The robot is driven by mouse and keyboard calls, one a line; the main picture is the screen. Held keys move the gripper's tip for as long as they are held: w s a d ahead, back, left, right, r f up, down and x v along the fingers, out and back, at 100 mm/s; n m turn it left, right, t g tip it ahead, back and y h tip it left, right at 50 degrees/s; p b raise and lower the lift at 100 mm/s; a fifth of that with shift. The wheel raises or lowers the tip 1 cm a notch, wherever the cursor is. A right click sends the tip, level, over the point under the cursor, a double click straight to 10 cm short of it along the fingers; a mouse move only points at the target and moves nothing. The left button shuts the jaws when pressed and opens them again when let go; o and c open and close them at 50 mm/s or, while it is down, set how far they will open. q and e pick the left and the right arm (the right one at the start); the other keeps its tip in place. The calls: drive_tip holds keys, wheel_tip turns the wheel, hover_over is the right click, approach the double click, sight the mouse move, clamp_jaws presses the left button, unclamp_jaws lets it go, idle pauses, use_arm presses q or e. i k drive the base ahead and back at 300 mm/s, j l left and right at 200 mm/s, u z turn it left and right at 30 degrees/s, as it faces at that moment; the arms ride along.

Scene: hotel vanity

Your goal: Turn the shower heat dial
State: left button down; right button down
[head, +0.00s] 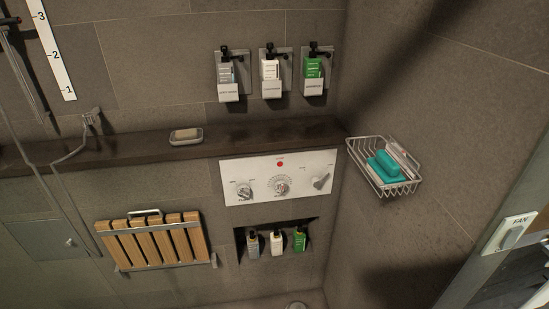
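A white shower control panel (232,167) is fixed to the tiled wall below the dark ledge, right of the picture's middle. It carries a left knob (244,193), a middle dial (282,187) ringed by marks, and a grey right knob (321,183) that sits tilted. A red spot (280,164) shows above the middle dial. The small labels are too blurred to read, so I cannot tell by print which one sets the heat. Neither of my grippers shows in the head view, and nothing covers the panel.
A dark ledge (130,147) with a soap dish (186,136) runs above the panel. A wire basket (383,180) juts out at its right. A bottle niche (314,232) is below. A folded wooden seat (153,241) is at lower left. A hose hangs far left.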

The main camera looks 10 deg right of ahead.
sight(280, 186)
drive_tip(key=i, duration=1.2)
drive_tip(key=k, duration=0.2)
drive_tip(key=z, duration=0.05)
